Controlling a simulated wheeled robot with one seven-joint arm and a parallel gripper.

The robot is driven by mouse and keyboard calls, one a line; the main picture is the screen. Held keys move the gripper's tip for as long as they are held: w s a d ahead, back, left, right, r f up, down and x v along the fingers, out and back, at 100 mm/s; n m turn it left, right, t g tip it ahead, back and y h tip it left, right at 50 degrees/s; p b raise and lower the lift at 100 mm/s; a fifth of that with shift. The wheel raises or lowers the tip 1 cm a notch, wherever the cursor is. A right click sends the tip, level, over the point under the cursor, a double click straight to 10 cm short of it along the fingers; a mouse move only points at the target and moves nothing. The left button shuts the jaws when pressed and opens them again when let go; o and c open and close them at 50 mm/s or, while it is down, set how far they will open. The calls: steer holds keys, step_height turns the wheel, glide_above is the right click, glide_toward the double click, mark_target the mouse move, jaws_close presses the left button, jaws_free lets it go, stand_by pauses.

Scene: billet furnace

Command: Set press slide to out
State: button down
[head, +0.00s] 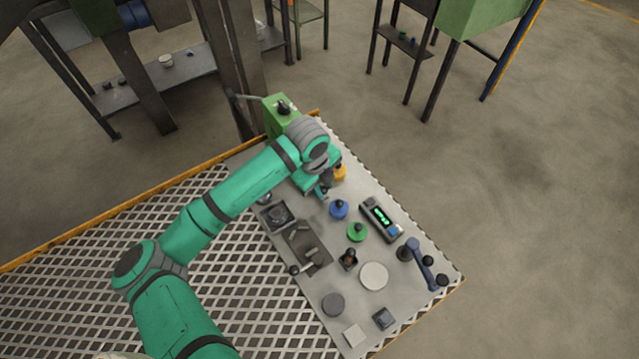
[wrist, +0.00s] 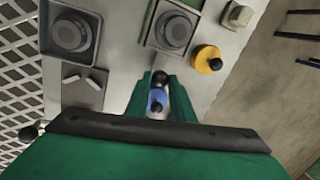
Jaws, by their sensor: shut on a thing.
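My gripper (wrist: 163,80) is over the panel. In the wrist view its green fingers are shut on a small black ball knob (wrist: 158,77), close to a square dark fixture with a round centre (wrist: 172,28). I take the knob to be the press slide's handle, but its link to the fixture is hidden. A blue knob (wrist: 155,97) shows between the fingers, nearer the palm. In the head view my gripper (head: 322,192) is beside the blue knob (head: 338,209), and my wrist hides what it holds.
A yellow knob (wrist: 207,60) is close on the right. A second square fixture (wrist: 70,38) and a recessed slot with a grey handle (wrist: 83,80) are on the left. A green knob (head: 356,231), a lit display (head: 381,219) and a lever (head: 424,264) stand nearer the panel's right edge.

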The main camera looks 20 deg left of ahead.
steer(key=shift+s+d, duration=0.15)
steer(key=shift+d, duration=0.1)
steer(key=c, duration=1.5)
jaws_free()
steer(key=shift+c, duration=0.2)
steer(key=shift+a, duration=0.1)
step_height(320, 180, up, 11)
steer(key=s, duration=0.2)
steer(key=shift+a+f, duration=0.2)
steer(key=shift+a, duration=0.2)
steer(key=shift+w, duration=0.1)
